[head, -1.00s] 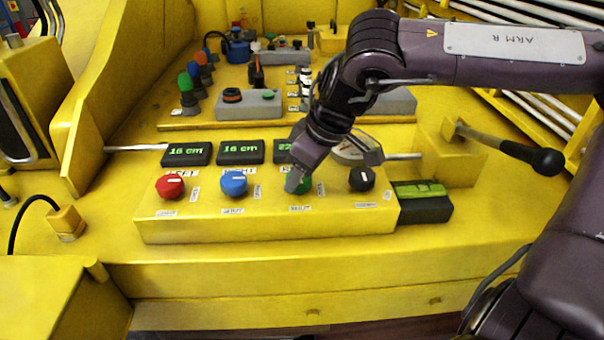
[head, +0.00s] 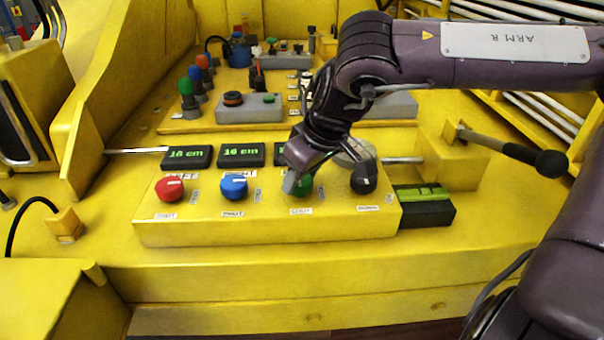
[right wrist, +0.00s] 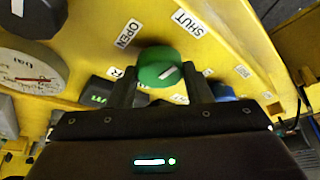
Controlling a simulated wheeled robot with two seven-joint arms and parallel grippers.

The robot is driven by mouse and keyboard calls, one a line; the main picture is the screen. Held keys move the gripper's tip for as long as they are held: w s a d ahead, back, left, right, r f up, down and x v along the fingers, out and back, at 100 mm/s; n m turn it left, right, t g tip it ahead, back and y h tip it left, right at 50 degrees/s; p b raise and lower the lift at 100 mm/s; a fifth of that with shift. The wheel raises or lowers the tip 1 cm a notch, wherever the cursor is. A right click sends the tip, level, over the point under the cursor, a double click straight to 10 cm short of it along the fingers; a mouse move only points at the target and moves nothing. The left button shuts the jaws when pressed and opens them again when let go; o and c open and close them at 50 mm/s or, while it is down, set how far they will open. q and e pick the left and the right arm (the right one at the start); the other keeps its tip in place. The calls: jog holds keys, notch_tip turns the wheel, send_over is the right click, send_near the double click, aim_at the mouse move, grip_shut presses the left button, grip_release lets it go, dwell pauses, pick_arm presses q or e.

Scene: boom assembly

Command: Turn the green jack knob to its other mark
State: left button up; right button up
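The green jack knob (right wrist: 160,68) sits on the yellow panel, with a white line on its face pointing toward the upper right in the right wrist view. An OPEN label (right wrist: 128,33) and a SHUT label (right wrist: 187,23) lie beyond it. My right gripper (right wrist: 161,80) has one finger on each side of the knob, both seeming to touch it. In the head view my right gripper (head: 297,183) covers part of the green knob (head: 305,188). My left gripper is not in view.
A red knob (head: 169,189) and a blue knob (head: 234,187) stand left of the green one, a black knob (head: 363,178) right of it. Displays (head: 242,155) stand behind; the two left ones read 16 cm. A black-handled lever (head: 535,158) sticks out at right.

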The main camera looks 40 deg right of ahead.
jog(key=o, duration=0.4)
jog(key=v, duration=0.7)
jog(key=shift+s+r, duration=0.15)
jog(key=shift+r, duration=0.2)
